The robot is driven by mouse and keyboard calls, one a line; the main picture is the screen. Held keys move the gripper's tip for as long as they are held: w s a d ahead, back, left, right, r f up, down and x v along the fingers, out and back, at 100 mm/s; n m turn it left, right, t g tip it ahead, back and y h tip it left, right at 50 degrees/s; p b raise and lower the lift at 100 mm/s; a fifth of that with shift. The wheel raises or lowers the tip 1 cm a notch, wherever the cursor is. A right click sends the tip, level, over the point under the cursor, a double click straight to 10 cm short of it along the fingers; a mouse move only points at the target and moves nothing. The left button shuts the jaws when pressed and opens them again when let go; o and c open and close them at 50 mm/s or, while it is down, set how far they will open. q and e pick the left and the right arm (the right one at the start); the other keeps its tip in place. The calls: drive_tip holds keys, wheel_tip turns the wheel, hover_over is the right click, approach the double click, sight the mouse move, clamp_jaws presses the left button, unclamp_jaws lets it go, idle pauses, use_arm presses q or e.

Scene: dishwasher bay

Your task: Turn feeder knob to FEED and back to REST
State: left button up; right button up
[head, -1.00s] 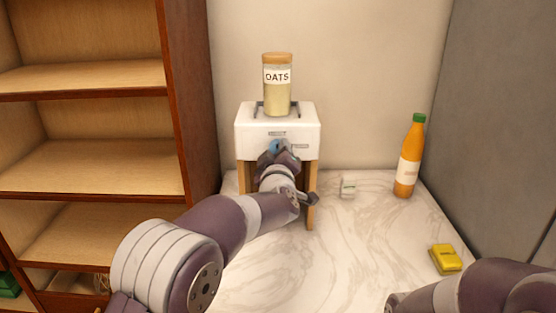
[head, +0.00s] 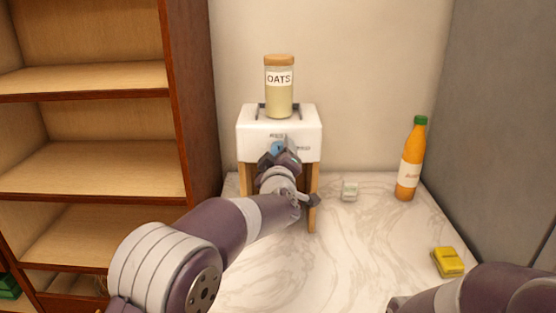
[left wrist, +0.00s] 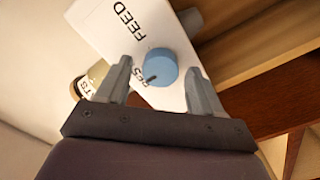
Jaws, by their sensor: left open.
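The white feeder box (head: 250,145) stands on wooden legs against the back wall. Its round blue knob (head: 277,148) is on the front face, partly hidden by my left gripper (head: 279,158). In the left wrist view the knob (left wrist: 161,66) shows between the two open fingers, with gaps at both sides; how deep they reach around it I cannot tell. The knob's dark mark is at its lower left, towards the REST label (left wrist: 138,82), which a finger partly hides. The FEED label (left wrist: 130,20) is clear. My right gripper is out of view; only its arm shows.
An OATS jar (head: 279,90) stands on top of the feeder. A wooden shelf (head: 90,183) stands at left.

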use_arm(q)
drive_tip(key=s+b, duration=0.2)
drive_tip(key=s, duration=1)
drive_tip(key=shift+s, duration=0.3)
drive_tip(key=s+d+f+m+g+h+p, duration=0.1)
drive_tip(key=s+f+m+g+h, duration=0.1)
drive_tip(key=s+f+m+g, duration=0.45)
drive_tip(key=s+f+m+g+h, duration=0.2)
drive_tip(key=f+m+g, duration=0.1)
drive_tip(key=f, duration=0.6)
drive_tip(key=s+a+f+g+y+p, duration=0.2)
drive_tip(key=s+a+f+g, duration=0.1)
drive_tip(key=s+a, duration=0.5)
drive_tip(key=s+a+f+g+y+p, duration=0.2)
drive_tip(key=s+a+f+g, duration=0.1)
drive_tip(key=s+a, duration=0.5)
drive_tip(key=a+g, duration=0.1)
drive_tip(key=a, duration=0.2)
drive_tip(key=shift+s, duration=0.15)
